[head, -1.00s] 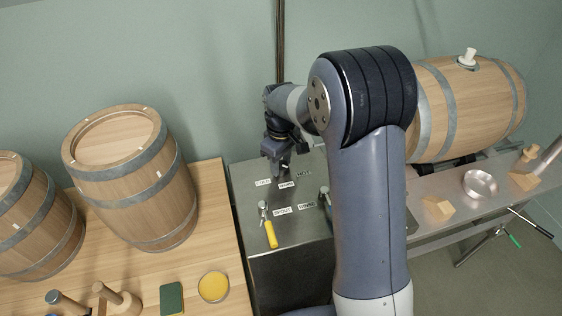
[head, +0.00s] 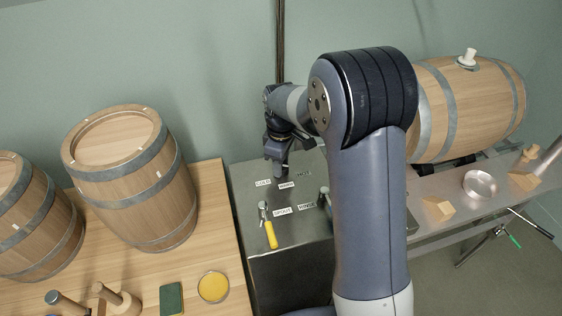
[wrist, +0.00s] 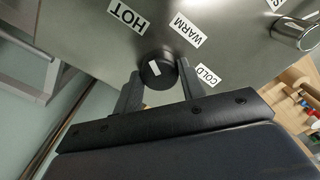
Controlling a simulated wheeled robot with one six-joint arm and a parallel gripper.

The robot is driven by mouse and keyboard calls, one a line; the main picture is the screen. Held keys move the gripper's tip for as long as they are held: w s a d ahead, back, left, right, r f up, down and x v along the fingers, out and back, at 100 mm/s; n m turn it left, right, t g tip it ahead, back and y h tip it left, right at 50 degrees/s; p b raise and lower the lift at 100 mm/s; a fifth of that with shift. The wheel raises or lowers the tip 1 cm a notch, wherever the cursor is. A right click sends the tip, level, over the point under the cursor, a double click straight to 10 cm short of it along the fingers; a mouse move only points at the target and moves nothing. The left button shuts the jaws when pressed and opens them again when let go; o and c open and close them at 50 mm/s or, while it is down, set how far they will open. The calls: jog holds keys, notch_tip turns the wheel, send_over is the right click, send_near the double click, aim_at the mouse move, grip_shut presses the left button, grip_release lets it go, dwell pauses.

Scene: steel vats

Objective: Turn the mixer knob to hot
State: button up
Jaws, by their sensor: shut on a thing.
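The mixer knob (wrist: 160,76) is a round black knob with a white mark on its face, standing on the steel panel. My gripper (wrist: 159,84) is shut on it, one finger on each side. The white mark lies on the upper left of the face, toward the HOT label (wrist: 127,17). The WARM label (wrist: 187,29) and the COLD label (wrist: 208,75) sit further round to the right. In the head view my gripper (head: 277,168) is low over the panel and hides the knob.
A yellow-handled lever (head: 270,234) and SPOUT and RINSE labels are on the panel's near part. Barrels (head: 130,180) stand on the wooden counter at left. A lying barrel (head: 470,105) and a metal ring (head: 480,184) are at right.

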jog(key=o, duration=1)
jog(key=shift+c, duration=0.2)
jog(key=shift+r, duration=0.1)
notch_tip(320, 180, up, 11)
jog(key=shift+b, duration=0.3)
jog(key=shift+f, duration=0.2)
notch_tip(320, 180, down, 11)
jog(key=shift+r+p, duration=0.1)
jog(key=shift+p, duration=0.2)
